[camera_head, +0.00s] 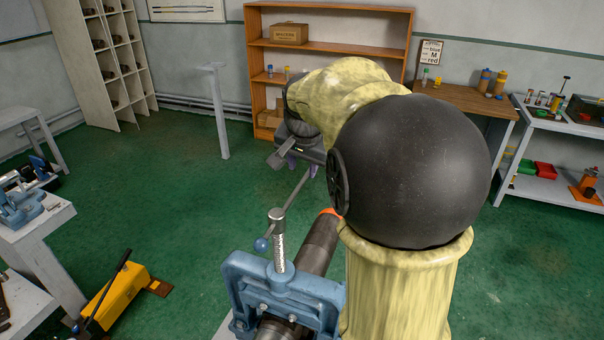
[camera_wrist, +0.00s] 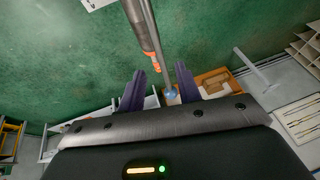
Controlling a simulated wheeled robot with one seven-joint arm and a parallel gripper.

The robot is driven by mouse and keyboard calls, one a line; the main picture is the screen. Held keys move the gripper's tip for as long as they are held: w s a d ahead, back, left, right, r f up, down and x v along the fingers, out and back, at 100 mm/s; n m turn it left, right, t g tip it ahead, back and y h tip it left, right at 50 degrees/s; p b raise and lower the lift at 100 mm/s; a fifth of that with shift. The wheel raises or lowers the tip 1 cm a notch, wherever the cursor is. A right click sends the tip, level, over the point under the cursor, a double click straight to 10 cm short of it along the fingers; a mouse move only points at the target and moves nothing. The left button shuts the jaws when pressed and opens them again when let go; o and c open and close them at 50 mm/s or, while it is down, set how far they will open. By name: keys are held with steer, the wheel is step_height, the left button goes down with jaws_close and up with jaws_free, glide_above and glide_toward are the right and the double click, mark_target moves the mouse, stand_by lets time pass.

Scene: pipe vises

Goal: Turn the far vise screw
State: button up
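A blue pipe vise (camera_head: 285,290) stands in the foreground of the head view, with an upright threaded screw (camera_head: 278,240). A thin handle bar (camera_head: 293,204) crosses the screw top and slopes up towards my gripper (camera_head: 297,163). One blue ball end (camera_head: 262,244) is at lower left. In the wrist view, my gripper (camera_wrist: 160,68) has its two purple fingers apart. The handle bar (camera_wrist: 157,35) runs between them in the picture, ending in a blue ball (camera_wrist: 171,93). I cannot tell whether the fingers touch it. Which vise is the far one is unclear.
A dark pipe (camera_head: 318,244) with an orange end runs through the vise, beside my arm. Another blue vise (camera_head: 20,207) sits on a bench at left. A yellow tool (camera_head: 116,293) stands on the green floor. A wooden shelf (camera_head: 330,48) is behind.

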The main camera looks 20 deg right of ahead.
mark_target(302, 181)
steer(key=x, duration=0.5)
steer(key=shift+w+f+p, duration=0.15)
steer(key=shift+p, duration=0.25)
jaws_close()
